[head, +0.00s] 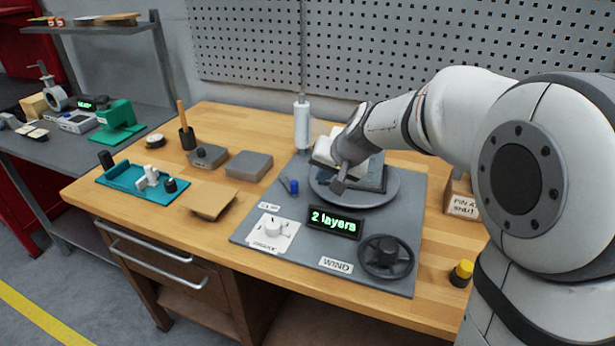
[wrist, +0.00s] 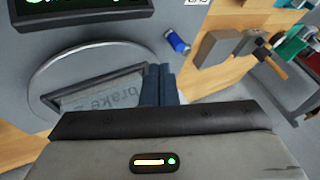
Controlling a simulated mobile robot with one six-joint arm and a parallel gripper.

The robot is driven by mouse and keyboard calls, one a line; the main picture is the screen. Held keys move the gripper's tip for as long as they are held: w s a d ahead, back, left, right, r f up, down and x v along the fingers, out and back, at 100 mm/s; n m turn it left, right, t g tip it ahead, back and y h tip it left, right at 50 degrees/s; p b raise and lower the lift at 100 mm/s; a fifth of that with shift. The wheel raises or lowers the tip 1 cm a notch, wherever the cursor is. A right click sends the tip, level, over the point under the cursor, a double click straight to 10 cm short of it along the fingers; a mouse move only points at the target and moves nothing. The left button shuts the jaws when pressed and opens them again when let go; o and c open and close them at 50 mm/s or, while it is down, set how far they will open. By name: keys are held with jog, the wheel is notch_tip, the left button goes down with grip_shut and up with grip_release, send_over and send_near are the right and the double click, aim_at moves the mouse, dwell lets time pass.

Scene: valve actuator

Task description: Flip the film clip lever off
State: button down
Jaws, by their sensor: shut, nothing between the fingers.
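The film clip lever (head: 290,186) is a small lever with a blue knob on the grey machine plate, left of the round turntable. Its blue knob (wrist: 177,42) also shows in the wrist view, ahead of the fingertips and slightly right. The knob stands apart from my gripper. My gripper (head: 338,187) is over the turntable, to the right of the lever. Its fingers (wrist: 158,72) are together in the wrist view, with nothing between them. Which way the lever is set I cannot tell.
The turntable (head: 393,198) carries a dark flat piece, partly hidden by my arm. A "2 layers" display (head: 334,222), a white dial (head: 273,229) and a black handwheel (head: 386,257) sit at the front. A white roll (head: 302,124) stands behind the lever. A grey block (head: 249,165) lies left.

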jog(key=shift+w+a, duration=0.35)
jog(key=shift+w, duration=0.25)
jog(key=shift+f, duration=0.15)
jog(key=x, duration=1)
jog(key=shift+w+d, duration=0.1)
